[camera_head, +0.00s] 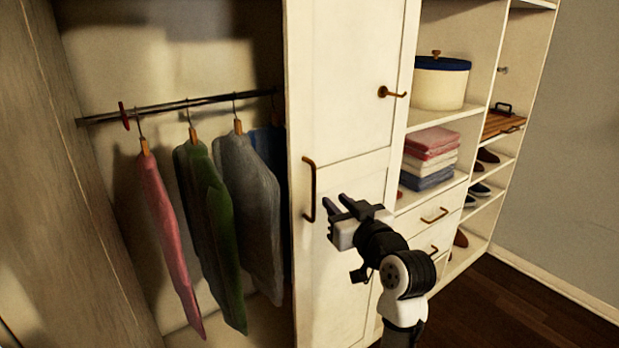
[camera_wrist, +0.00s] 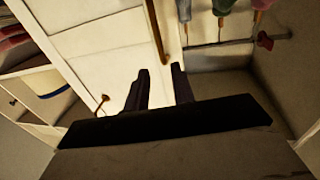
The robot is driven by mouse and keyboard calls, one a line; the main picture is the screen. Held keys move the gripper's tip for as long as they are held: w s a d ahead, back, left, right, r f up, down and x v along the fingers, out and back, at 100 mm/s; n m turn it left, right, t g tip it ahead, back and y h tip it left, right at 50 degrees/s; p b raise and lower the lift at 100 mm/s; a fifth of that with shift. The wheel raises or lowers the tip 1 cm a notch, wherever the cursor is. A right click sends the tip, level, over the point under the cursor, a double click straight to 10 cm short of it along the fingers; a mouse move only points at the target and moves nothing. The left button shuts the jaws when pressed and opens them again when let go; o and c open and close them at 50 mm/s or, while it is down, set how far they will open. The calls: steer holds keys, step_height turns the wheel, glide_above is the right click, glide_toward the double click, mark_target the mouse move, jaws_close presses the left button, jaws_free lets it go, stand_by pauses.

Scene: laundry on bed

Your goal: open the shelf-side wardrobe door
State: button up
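The shelf-side wardrobe door (camera_head: 345,85) is a cream panelled door between the hanging clothes and the shelves; it looks closed. Its long, dark bronze vertical handle (camera_head: 309,190) is near the door's left edge. My gripper (camera_head: 334,208) is just right of the handle's lower part, in front of the door, and holds nothing. In the wrist view the handle (camera_wrist: 156,32) runs down from the top edge toward the gap between my two parted fingers (camera_wrist: 160,78). The handle looks ahead of the fingertips; I cannot tell the exact distance.
Clothes (camera_head: 250,195) hang on a rail (camera_head: 180,105) in the open left compartment. A bronze hook (camera_head: 392,93) sticks out at the door's right side. Shelves to the right hold a pot (camera_head: 440,85) and folded towels (camera_head: 430,160), with drawers below. The floor (camera_head: 510,310) at right is clear.

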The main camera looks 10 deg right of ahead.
mark_target(315, 180)
steer(key=w+p, duration=0.1)
steer(key=w, duration=0.3)
steer(key=w+a+p, duration=0.1)
steer(key=w, duration=0.3)
steer(key=w+a+p, duration=0.1)
steer(key=w, duration=0.2)
steer(key=shift+w+a, duration=0.15)
steer(key=shift+w, duration=0.25)
jaws_close()
